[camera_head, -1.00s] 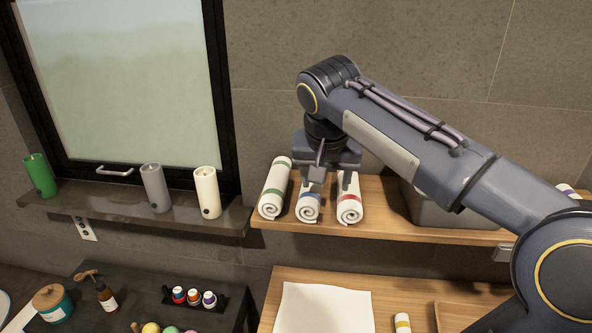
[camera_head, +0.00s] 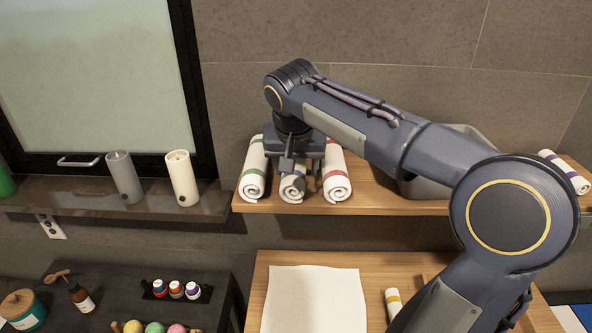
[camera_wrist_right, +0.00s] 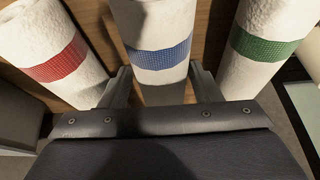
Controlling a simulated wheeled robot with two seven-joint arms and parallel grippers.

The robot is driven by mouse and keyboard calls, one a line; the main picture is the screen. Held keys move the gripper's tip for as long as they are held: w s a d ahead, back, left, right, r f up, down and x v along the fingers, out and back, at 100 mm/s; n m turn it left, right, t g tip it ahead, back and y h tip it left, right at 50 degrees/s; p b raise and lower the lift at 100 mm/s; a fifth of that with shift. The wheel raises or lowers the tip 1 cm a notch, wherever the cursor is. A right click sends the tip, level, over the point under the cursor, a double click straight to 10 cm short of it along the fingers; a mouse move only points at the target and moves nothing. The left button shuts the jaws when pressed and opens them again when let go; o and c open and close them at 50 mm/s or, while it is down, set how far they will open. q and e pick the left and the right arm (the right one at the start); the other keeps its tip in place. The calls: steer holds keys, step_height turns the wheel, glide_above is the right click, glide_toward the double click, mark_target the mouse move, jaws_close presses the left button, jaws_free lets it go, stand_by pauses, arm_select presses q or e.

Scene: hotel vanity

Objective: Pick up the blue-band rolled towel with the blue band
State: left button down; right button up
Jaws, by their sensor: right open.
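The blue-band rolled towel (camera_head: 292,187) lies on the upper wooden shelf between two other rolled towels, its far part hidden under my right gripper. In the right wrist view the blue-band towel (camera_wrist_right: 158,45) is in the middle, its blue band just beyond the fingers. My right gripper (camera_head: 296,166) is over it; in the wrist view its open fingers (camera_wrist_right: 160,90) stand on either side of the towel. I cannot tell whether they touch it. My left gripper is not in view.
The green-band towel (camera_head: 253,172) lies close on the left and the red-band towel (camera_head: 336,178) close on the right. A grey bin (camera_head: 425,185) stands further right on the shelf (camera_head: 385,204). Grey (camera_head: 123,178) and white (camera_head: 181,178) candles stand on the dark ledge.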

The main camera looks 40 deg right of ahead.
steer(key=shift+r, duration=0.1)
steer(key=shift+c, duration=0.5)
steer(key=c, duration=0.6)
steer(key=shift+o, duration=0.2)
steer(key=shift+r, duration=0.15)
